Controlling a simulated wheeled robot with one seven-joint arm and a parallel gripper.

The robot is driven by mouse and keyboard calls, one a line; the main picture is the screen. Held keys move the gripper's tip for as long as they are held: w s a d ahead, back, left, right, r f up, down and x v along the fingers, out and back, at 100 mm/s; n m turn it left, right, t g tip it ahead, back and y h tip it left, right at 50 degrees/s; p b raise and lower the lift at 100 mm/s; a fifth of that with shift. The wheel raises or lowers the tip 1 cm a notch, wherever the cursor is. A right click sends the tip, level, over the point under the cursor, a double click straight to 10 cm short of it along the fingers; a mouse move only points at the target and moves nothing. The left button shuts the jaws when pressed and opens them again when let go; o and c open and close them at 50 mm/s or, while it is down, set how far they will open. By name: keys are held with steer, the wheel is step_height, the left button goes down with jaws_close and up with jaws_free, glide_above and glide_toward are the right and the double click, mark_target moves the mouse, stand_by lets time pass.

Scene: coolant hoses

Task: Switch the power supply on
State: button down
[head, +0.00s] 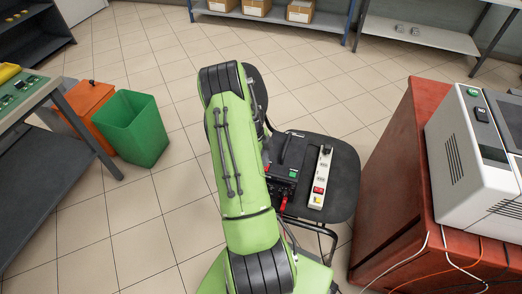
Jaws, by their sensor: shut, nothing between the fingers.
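A dark box-like unit (292,153) with a handle-like bar on top sits on a black chair seat, beside my arm. It looks like the power supply, with a small green spot on its front. I cannot make out its switch position. My green arm covers its left side. My gripper (283,202) is partly hidden behind my forearm; its red-tipped end appears low at the unit's front, shut and empty. I cannot tell whether it touches the unit.
A white power strip (319,178) with a red switch and a black plug lies right of the unit. A white-grey machine (450,160) stands on a red cabinet (395,185), with loose cables below. A green bin (132,128) and orange bin (88,103) stand left. Tiled floor behind is clear.

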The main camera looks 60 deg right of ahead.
step_height(320, 180, down, 2)
steer(key=shift+a, duration=0.15)
steer(key=shift+a+f+b, duration=0.15)
steer(key=shift+f+b, duration=0.3)
steer(key=shift+b, duration=0.35)
steer(key=shift+a+r, duration=0.1)
steer(key=shift+r, duration=0.1)
steer(key=shift+w+d+r, duration=0.1)
steer(key=shift+d, duration=0.8)
steer(key=shift+r, duration=0.2)
steer(key=r+p, duration=0.2)
steer(key=r, duration=0.1)
steer(key=shift+d, duration=0.2)
steer(key=p+v, duration=0.2)
steer(key=v, duration=0.8)
steer(key=shift+a+r+p, duration=0.35)
steer(key=shift+a, duration=0.1)
